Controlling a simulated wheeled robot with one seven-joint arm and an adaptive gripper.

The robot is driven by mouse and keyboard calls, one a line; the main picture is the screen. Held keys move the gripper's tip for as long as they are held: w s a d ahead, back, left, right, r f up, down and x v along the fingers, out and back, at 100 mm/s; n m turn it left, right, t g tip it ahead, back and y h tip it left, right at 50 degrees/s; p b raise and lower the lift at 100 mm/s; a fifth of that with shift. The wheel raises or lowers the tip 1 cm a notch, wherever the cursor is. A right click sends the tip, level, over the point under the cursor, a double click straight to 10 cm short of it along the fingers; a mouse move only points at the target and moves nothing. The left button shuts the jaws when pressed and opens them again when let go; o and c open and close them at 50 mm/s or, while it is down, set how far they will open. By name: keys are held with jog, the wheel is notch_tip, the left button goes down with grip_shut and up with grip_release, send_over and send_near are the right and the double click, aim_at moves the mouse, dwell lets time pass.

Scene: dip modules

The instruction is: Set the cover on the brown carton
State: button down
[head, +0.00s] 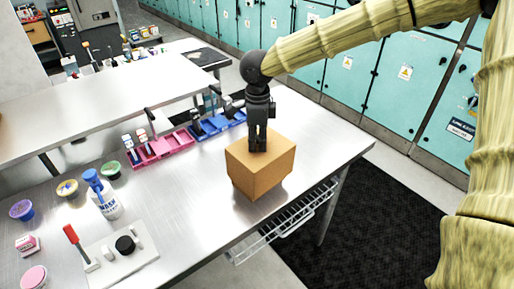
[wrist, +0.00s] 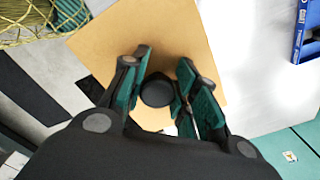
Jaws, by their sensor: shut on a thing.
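The brown carton (head: 272,176) stands on the metal table, near its right front edge. A flat brown cover (wrist: 125,40) with a round black knob (wrist: 157,92) fills much of the wrist view. In the head view the cover (head: 280,146) forms the top of the carton's box shape. I see no clear gap, but cannot tell whether it is fully seated. My gripper (head: 258,147) points straight down over the middle of the cover. In the wrist view its fingers (wrist: 162,76) are on both sides of the knob, shut on it. The inside of the carton is hidden.
Pink (head: 160,148) and blue (head: 217,124) bins stand behind the carton. A white bottle with a blue top (head: 103,196), several small tubs and a white board (head: 120,250) are at the left. A wire rack (head: 285,225) hangs below the front edge. Table right of the carton is clear.

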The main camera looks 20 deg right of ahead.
notch_tip(320, 180, down, 6)
jog(key=w+p, duration=0.1)
jog(key=w, duration=0.1)
jog(key=shift+w+r, duration=0.15)
jog(key=shift+r, duration=0.05)
jog(key=c, duration=1.3)
grip_release()
jog(key=shift+c, duration=0.2)
jog(key=shift+o, duration=1.2)
jog(key=shift+s+r, duration=0.15)
jog(key=shift+s, duration=0.1)
jog(key=shift+w+a, duration=0.1)
jog(key=shift+w, duration=0.1)
notch_tip(320, 180, up, 12)
jog(key=b, duration=0.2)
jog(key=shift+r+b, duration=0.1)
jog(key=shift+b, duration=0.25)
jog(key=shift+r, duration=0.1)
